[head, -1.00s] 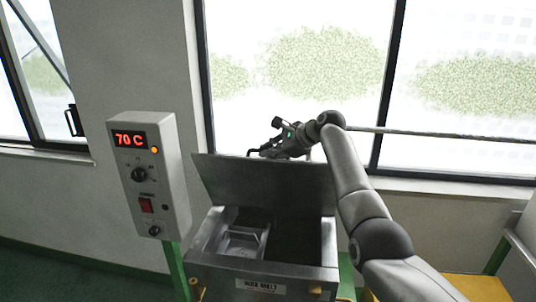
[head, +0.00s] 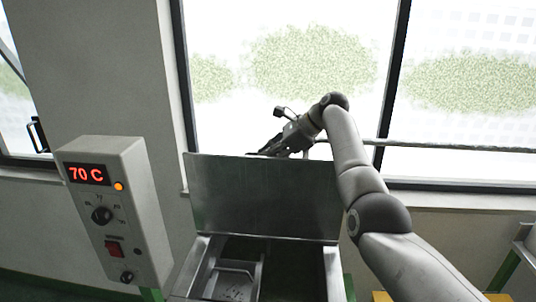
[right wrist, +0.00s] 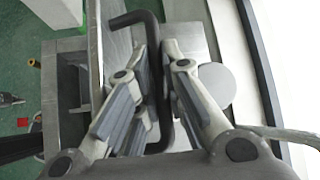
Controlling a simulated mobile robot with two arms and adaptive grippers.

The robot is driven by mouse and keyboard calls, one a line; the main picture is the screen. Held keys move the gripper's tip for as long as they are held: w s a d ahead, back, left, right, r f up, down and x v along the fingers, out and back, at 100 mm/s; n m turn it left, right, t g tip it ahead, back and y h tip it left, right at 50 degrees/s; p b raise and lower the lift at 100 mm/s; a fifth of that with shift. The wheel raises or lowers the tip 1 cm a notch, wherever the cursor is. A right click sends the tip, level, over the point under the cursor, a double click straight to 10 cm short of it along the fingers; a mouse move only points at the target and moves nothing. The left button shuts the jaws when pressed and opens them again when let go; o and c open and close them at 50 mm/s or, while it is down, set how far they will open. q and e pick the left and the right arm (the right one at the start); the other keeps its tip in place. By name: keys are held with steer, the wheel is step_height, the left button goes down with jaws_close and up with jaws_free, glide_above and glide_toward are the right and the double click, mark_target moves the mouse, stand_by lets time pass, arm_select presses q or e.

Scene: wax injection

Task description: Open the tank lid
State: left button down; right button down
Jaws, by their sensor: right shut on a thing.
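The tank lid (head: 264,197) stands raised and nearly upright at the back of the wax tank (head: 335,275). The tank's inside shows below it, with a metal tray (head: 232,280) at the left. My right gripper (head: 268,150) is at the lid's top edge, on its far side. In the right wrist view the black bar handle (right wrist: 152,60) runs between the fingers of my right gripper (right wrist: 160,60), which are shut on it. In the head view the handle is mostly hidden behind the lid and gripper. My left gripper is not in view.
A control box (head: 115,210) reading 70 C stands left of the tank. A window (head: 290,80) and its sill are close behind the lid. A horizontal rail (head: 450,146) runs behind my right arm. Floor is free at the lower left.

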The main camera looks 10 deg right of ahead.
steer(key=shift+s+f, duration=0.1)
steer(key=shift+f, duration=0.1)
steer(key=c, duration=1.8)
jaws_free()
steer(key=shift+d+r, duration=0.1)
steer(key=shift+r, duration=0.1)
steer(key=v, duration=1.1)
steer(key=shift+d+r, duration=0.2)
